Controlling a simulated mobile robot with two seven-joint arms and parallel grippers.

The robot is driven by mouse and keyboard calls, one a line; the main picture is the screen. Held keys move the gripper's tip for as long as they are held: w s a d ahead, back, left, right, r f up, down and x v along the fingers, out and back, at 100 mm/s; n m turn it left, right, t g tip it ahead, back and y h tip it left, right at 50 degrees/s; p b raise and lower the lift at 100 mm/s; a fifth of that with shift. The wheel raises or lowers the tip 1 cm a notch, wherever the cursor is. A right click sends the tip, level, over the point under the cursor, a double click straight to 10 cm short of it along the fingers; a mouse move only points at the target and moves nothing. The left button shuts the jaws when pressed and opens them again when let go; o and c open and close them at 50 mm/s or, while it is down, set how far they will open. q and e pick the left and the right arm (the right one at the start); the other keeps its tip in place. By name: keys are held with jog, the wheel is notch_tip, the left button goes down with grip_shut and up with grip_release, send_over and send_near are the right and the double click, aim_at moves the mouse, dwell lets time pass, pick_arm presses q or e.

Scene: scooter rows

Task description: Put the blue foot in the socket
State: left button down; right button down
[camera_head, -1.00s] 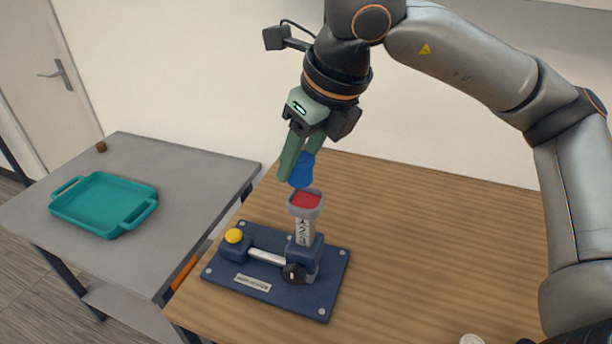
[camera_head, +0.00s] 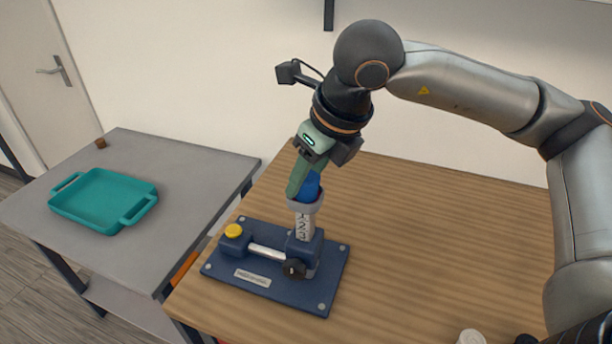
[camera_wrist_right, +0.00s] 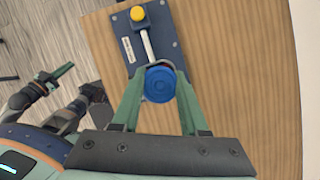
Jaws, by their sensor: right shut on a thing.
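The blue foot (camera_head: 312,184) is held between the green fingers of my right gripper (camera_head: 305,190), which is shut on it. The socket is a grey cup (camera_head: 307,207) on a marked post on the navy fixture plate (camera_head: 322,292). The foot's lower end is at the cup's mouth and hides its red inside; I cannot tell how deep it sits. In the right wrist view the foot's round blue face (camera_wrist_right: 160,84) covers most of the cup, between the fingertips. My left gripper (camera_wrist_right: 54,76) shows small at the left of that view; its opening is unclear.
The fixture has a yellow knob (camera_head: 234,230), a metal rod (camera_head: 266,252) and a black knob (camera_head: 293,269). A teal tray (camera_head: 137,212) is on the grey table at left. A white round thing (camera_head: 470,338) lies at the front right. The wooden table (camera_head: 430,230) is clear right of the fixture.

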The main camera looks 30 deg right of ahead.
jog(key=shift+s+f, duration=0.1)
jog(key=shift+f, duration=0.3)
jog(key=c, duration=0.6)
grip_release()
jog(key=shift+s+f, duration=0.1)
jog(key=shift+o, duration=0.8)
jog(key=shift+r+p, duration=0.3)
jog(key=shift+r, duration=0.05)
jog(key=shift+r+p, duration=0.4)
jog(key=shift+p, duration=0.1)
jog(key=v, duration=1.1)
jog(key=shift+r+b, duration=0.4)
jog(key=shift+d, duration=0.1)
